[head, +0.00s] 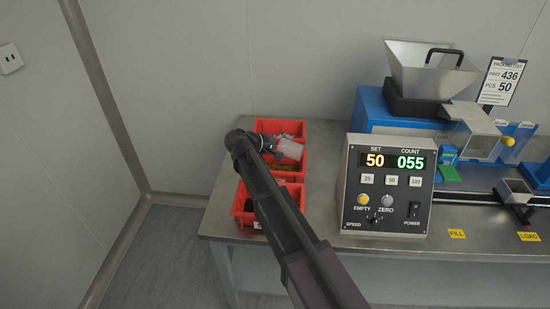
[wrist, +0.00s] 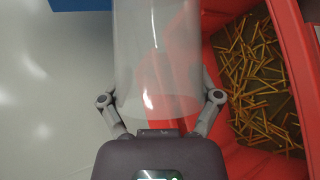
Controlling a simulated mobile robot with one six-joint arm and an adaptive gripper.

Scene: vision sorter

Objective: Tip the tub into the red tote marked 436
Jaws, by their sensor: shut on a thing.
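My gripper (head: 270,144) is shut on a clear, translucent tub (head: 290,149) above the red totes at the left end of the bench. In the wrist view my gripper (wrist: 161,97) has a finger on each side of the tub (wrist: 158,50). No parts show inside the tub. Beside and below it, a red tote (wrist: 292,45) holds many thin brass-coloured pins. In the head view the red totes stand in a row: a back one (head: 262,126), a middle one (head: 298,176) and a front one (head: 236,208). No tote number is readable; my arm hides part of the row.
A counter box (head: 390,222) showing SET 50 and COUNT 055 stands right of the totes. Behind it is a blue feeder with a metal hopper (head: 432,75) and a packing list (head: 503,80) reading part 436, 50 pieces. Bare bench lies between totes and counter.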

